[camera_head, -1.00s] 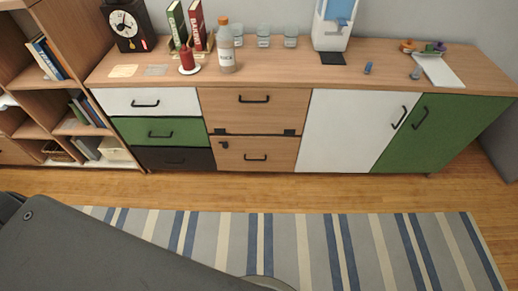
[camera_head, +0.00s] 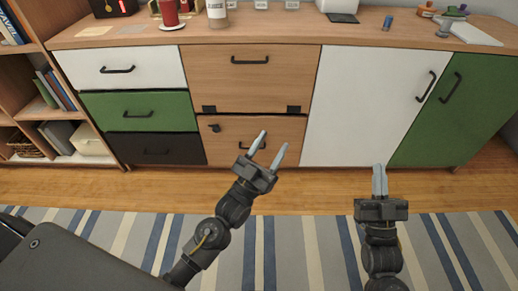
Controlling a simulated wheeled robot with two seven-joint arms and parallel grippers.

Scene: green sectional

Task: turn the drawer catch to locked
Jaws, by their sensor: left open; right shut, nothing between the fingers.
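The drawer catch (camera_head: 215,128) is a small dark piece at the upper left of the lower wooden drawer (camera_head: 225,150), below the large wooden front. Its exact turn is too small to tell. The drawer's dark handle is partly behind my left gripper. My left gripper (camera_head: 269,142) is open and empty, in front of that drawer, to the right of the catch and apart from it. My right gripper (camera_head: 379,168) is shut and empty, in front of the lower part of the white door (camera_head: 360,110), well to the right of the catch.
White, green (camera_head: 150,110) and black (camera_head: 160,149) drawers stand left of the wooden fronts. A green door (camera_head: 455,110) is at the right. The sideboard top (camera_head: 300,28) holds a bottle, a red candle and other items. A striped rug (camera_head: 320,240) covers the floor.

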